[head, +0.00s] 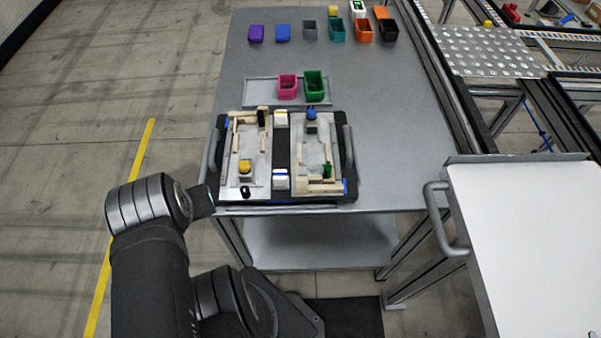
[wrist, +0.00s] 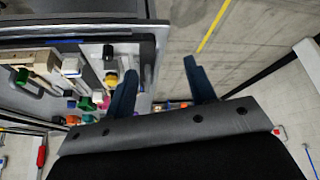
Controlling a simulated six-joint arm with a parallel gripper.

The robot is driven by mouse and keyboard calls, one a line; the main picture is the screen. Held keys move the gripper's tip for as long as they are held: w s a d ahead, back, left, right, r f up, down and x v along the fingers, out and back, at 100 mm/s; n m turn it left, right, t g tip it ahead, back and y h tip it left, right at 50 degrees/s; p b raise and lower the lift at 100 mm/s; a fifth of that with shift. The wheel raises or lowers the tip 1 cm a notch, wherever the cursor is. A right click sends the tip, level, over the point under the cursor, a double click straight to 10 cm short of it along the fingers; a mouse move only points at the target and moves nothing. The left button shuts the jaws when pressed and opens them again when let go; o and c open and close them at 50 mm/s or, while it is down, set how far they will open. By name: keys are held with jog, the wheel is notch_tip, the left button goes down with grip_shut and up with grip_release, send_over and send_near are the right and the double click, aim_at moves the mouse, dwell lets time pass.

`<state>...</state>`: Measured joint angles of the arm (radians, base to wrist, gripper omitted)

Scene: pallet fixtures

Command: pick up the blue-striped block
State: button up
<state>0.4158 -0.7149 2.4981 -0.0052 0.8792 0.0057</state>
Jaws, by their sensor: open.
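In the head view, a small white block with a bluish stripe (head: 280,181) sits at the near end of the dark centre strip of the pallet (head: 282,150), between two light fixture plates. A similar white block (head: 281,118) sits at the far end of that strip; its stripe colour is hard to tell. My gripper shows in the wrist view (wrist: 161,85), with two dark blue fingers apart and nothing between them. It points past the pallet's edge and is clear of the blocks. In the head view my gripper's fingers cannot be made out.
The fixture plates carry wooden strips, a yellow-topped part (head: 244,169), a blue part (head: 311,113) and a green part (head: 327,170). Handles rise at both pallet sides. Pink (head: 288,87) and green (head: 315,86) bins stand behind, with several more farther back. A white-topped cart (head: 530,230) stands right.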

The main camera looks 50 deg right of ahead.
notch_tip(320, 180, up, 7)
jog(key=m+g+y, duration=0.2)
jog(key=m+g, duration=0.3)
jog(key=m, duration=1.7)
send_over(280, 174)
jog(key=f, duration=1.1)
jog(key=shift+w+a+f, duration=0.15)
jog(key=shift+a, duration=0.15)
jog(key=shift+d+f, duration=0.15)
jog(key=shift+f, duration=1.2)
jog(key=shift+d+f, duration=0.1)
jog(key=shift+f, duration=1.25)
jog(key=shift+c, duration=0.2)
jog(key=c, duration=1)
